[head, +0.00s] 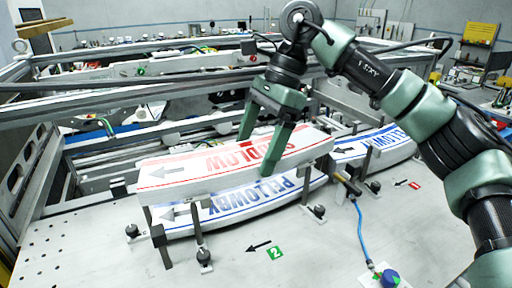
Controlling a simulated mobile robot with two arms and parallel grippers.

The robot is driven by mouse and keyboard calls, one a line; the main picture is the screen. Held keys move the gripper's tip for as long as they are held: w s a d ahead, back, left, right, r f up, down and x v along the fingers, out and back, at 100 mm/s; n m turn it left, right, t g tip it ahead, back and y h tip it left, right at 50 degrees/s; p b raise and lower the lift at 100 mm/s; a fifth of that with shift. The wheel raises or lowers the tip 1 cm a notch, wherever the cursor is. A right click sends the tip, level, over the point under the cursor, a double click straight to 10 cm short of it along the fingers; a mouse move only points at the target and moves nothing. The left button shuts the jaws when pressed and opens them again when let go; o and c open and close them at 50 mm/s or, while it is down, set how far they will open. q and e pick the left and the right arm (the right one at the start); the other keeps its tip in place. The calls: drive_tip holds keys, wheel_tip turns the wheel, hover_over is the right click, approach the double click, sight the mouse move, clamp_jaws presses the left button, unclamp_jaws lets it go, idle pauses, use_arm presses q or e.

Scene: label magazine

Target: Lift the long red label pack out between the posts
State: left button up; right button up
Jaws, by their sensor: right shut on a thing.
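The long red label pack (190,173) is a curved white stack with red print and a grey arrow at its left end. My right gripper (258,150) is shut across the middle of it, one finger on the near side and one on the far side. The pack is above a blue-printed pack (240,205) and overlaps it in the picture. Dark posts (158,240) stand at the near side, with others near the right end (308,185). The red pack hides some post tops; I cannot tell its exact clearance. My left gripper is not in view.
Another blue-printed pack (392,140) lies to the right between its own posts. A green 2 marker (274,253) and a blue hose with a blue knob (389,278) are on the grey table (100,255). Metal rails (120,95) run behind the packs.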

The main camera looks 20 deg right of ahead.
sight(256, 151)
drive_tip(key=shift+r+p, duration=2.45)
drive_tip(key=shift+r, duration=0.7)
